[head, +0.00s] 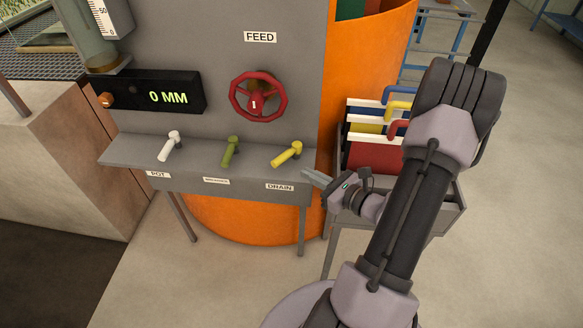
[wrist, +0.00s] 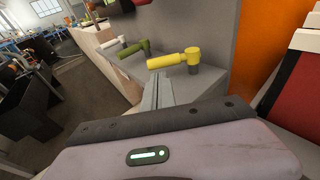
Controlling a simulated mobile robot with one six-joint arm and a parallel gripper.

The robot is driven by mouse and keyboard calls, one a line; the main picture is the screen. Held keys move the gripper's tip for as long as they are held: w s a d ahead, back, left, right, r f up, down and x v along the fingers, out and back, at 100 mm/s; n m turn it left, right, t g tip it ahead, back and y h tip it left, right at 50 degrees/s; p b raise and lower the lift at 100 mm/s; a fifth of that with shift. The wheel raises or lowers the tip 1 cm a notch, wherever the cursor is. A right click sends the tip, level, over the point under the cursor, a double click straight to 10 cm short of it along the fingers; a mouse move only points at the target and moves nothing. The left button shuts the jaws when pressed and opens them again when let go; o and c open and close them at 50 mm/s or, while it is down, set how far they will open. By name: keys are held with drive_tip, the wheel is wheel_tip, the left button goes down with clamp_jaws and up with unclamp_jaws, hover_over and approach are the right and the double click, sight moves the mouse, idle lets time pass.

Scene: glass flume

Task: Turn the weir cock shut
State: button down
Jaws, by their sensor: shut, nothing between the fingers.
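Three cocks stand in a row on a grey shelf (head: 200,166): white (head: 168,147), green (head: 230,153) and yellow (head: 287,154). The label under the white one reads POT and that under the yellow one DRAIN; the small label under the green one (head: 216,181) is too small to read. I see no label that clearly reads weir. The white and green handles point toward the shelf's front edge; the yellow points more to the left. My gripper (head: 307,174) is shut and empty at the shelf's right end, close to the yellow cock, which shows in the wrist view (wrist: 175,61).
A red FEED handwheel (head: 258,97) is on the panel above the shelf. A display (head: 160,96) reads 0 MM. An orange tank (head: 370,60) stands behind, and a rack of coloured boards (head: 375,155) stands right of the shelf. Open floor lies in front.

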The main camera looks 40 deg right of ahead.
sight(283, 161)
drive_tip(key=b+x, duration=0.1)
drive_tip(key=x, duration=0.6)
drive_tip(key=shift+w+f, duration=0.1)
drive_tip(key=shift+w, duration=0.2)
